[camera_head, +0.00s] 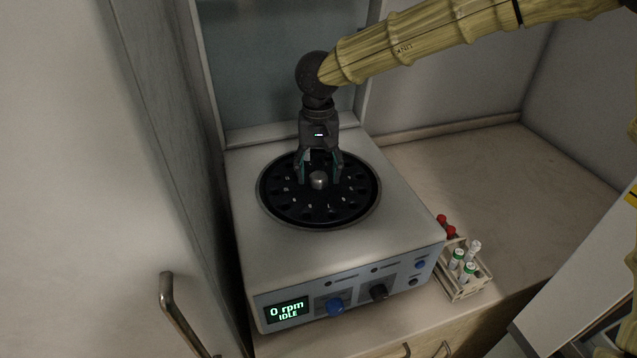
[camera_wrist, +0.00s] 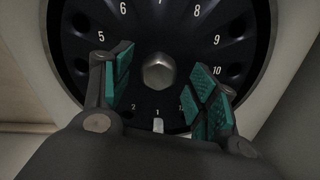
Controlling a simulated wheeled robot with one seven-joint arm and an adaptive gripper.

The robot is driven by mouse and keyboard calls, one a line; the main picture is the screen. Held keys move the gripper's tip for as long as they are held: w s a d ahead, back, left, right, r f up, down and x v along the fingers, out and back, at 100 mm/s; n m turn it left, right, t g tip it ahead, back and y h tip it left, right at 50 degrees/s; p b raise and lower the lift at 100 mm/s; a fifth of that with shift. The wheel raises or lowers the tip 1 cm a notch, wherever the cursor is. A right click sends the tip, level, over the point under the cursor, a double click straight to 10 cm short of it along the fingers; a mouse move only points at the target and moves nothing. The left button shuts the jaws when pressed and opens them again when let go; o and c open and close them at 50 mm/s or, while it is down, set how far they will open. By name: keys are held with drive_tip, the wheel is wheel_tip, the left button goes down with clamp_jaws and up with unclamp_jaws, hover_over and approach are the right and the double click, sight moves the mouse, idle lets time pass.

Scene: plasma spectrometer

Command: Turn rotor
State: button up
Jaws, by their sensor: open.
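The black round rotor (camera_head: 318,212) sits in the top well of a white benchtop machine, with numbered holes around its rim. A grey metal hub knob (camera_head: 319,180) stands at its centre. In the wrist view the rotor (camera_wrist: 190,20) fills the upper part, and the hexagonal hub (camera_wrist: 159,72) lies between and a little beyond the fingers. My gripper (camera_head: 319,176) points down over the rotor with its fingers apart on either side of the hub. In the wrist view my gripper (camera_wrist: 162,85) has green pads and holds nothing. Whether the fingers touch the rotor cannot be told.
The machine's front panel (camera_head: 345,285) has knobs and a display (camera_head: 288,311) reading "0 rpm IDLE". A rack (camera_head: 464,276) with several capped tubes stands right of the machine. The bench (camera_head: 480,180) behind it is clear. A cabinet with a handle (camera_head: 180,310) is at left.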

drive_tip(key=shift+f+b, duration=0.7)
drive_tip(key=shift+f, duration=0.2)
clamp_jaws()
